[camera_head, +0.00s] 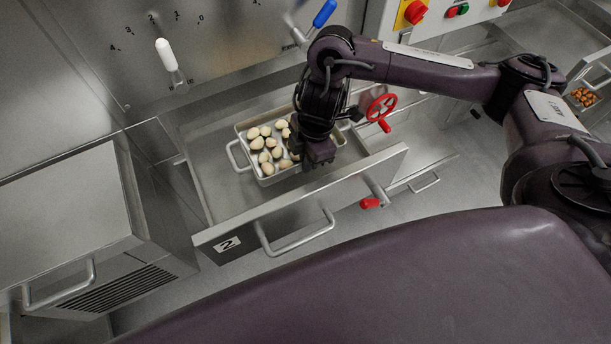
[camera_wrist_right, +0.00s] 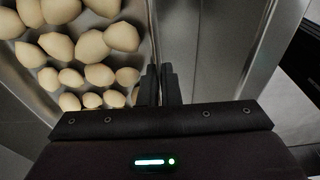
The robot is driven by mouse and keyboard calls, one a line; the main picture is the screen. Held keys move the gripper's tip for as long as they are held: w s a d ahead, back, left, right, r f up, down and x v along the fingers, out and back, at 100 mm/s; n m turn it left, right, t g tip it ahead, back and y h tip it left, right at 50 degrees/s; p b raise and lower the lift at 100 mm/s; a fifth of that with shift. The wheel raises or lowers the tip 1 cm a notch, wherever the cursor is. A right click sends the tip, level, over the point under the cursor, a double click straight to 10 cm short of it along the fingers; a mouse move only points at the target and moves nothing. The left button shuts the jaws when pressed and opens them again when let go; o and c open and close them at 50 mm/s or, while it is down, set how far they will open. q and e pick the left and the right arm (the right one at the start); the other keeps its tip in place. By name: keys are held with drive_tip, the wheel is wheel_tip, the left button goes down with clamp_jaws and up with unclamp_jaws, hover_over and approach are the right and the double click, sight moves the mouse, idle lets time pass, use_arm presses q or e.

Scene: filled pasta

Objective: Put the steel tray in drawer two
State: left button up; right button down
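The steel tray (camera_head: 269,180) holds several pale filled pasta pieces (camera_head: 266,142). In the head view it lies within the outline of the open drawer two (camera_head: 213,190), towards its back; I cannot tell whether it rests on the drawer floor. My right gripper (camera_head: 318,163) is at the tray's right side and covers that end. In the right wrist view its fingers (camera_wrist_right: 163,84) are close together at the tray's side wall (camera_wrist_right: 152,28), and they appear shut on it. My left gripper is not in view.
Drawer two's front has a bar handle (camera_head: 297,236) and a "2" label (camera_head: 228,244). A steel cabinet (camera_head: 70,205) is at the left. The drawer's front left floor is clear.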

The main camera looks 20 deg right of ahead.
drive_tip(key=shift+f+b, duration=0.85)
drive_tip(key=shift+f, duration=2.5)
drive_tip(key=shift+f, duration=0.1)
drive_tip(key=c, duration=1.6)
unclamp_jaws()
drive_tip(key=shift+f, duration=0.1)
drive_tip(key=shift+c, duration=0.2)
drive_tip(key=r+p, duration=0.1)
drive_tip(key=r, duration=0.3)
drive_tip(key=d+r+p, duration=0.1)
drive_tip(key=r, duration=0.3)
drive_tip(key=r+p, duration=0.1)
drive_tip(key=r, duration=0.3)
drive_tip(key=shift+d+r, duration=0.1)
drive_tip(key=shift+d, duration=0.25)
